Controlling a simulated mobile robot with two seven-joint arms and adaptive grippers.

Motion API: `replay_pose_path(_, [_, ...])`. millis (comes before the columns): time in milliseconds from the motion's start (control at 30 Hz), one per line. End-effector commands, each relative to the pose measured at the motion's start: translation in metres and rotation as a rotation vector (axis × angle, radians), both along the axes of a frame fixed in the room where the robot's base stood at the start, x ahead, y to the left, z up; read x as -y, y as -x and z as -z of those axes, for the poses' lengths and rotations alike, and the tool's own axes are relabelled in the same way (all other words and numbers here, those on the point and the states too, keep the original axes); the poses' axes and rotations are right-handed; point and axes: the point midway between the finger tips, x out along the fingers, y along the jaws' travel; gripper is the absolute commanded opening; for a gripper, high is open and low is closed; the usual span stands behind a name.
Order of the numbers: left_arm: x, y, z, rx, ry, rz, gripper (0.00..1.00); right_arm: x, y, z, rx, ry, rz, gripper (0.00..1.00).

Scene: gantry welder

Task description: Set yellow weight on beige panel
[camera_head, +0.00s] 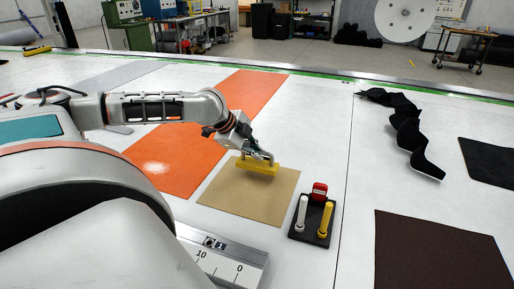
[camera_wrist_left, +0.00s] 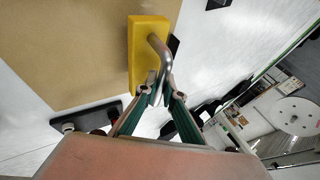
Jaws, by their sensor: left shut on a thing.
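The yellow weight (camera_head: 250,166) is a flat bar with a bent metal handle. It shows in the head view over the far part of the beige panel (camera_head: 232,194); whether it touches the panel I cannot tell. My left gripper (camera_head: 263,157) is shut on the weight's handle. In the left wrist view the fingers (camera_wrist_left: 163,98) close around the grey metal handle, with the yellow weight (camera_wrist_left: 146,60) beyond and the beige panel (camera_wrist_left: 70,50) behind it. My right gripper is in neither view.
An orange panel (camera_head: 252,92) lies beside the beige one. A black tray (camera_head: 311,232) with a white and a yellow cylinder and a red item stands to the right. A ruler (camera_head: 225,262) lies in front. A dark brown sheet (camera_head: 435,255) and a crumpled black strip (camera_head: 408,130) lie farther right.

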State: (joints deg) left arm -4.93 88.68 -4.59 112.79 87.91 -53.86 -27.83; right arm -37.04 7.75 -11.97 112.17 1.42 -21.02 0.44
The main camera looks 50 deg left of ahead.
Motion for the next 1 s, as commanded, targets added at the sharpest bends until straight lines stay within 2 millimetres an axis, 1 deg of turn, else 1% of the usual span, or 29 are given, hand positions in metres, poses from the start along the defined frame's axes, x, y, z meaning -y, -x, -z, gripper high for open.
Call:
replay_pose_path(67, [0.0, -0.002, 0.001, 0.007, 0.001, -0.001, 0.0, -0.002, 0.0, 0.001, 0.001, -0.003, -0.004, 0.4])
replay_pose_path(200, [0.0, -0.002, 0.017, 0.007, 0.003, -0.002, 0.0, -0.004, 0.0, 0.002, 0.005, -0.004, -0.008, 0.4])
replay_pose_path(333, [0.0, -0.002, 0.029, 0.007, 0.001, -0.001, 0.0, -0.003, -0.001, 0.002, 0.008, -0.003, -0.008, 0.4])
replay_pose_path(433, [0.0, -0.002, 0.032, 0.008, 0.001, 0.0, 0.0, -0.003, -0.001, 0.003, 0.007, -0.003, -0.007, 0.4])
replay_pose_path(767, [0.0, -0.002, 0.033, 0.007, 0.0, -0.001, 0.0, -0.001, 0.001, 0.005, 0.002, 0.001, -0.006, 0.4])
replay_pose_path(800, [0.0, 0.0, 0.037, 0.001, 0.0, 0.0, 0.13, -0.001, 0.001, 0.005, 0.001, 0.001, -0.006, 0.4])
replay_pose_path(833, [0.0, 0.0, 0.037, 0.001, 0.0, 0.0, 0.21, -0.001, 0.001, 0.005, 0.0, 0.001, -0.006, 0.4])
replay_pose_path(867, [0.0, 0.0, 0.037, 0.001, 0.0, 0.0, 0.25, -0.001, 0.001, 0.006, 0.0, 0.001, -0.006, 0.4])
replay_pose_path(1000, [0.0, 0.0, 0.037, 0.001, 0.0, 0.0, 0.25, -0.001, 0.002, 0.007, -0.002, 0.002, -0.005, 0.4])
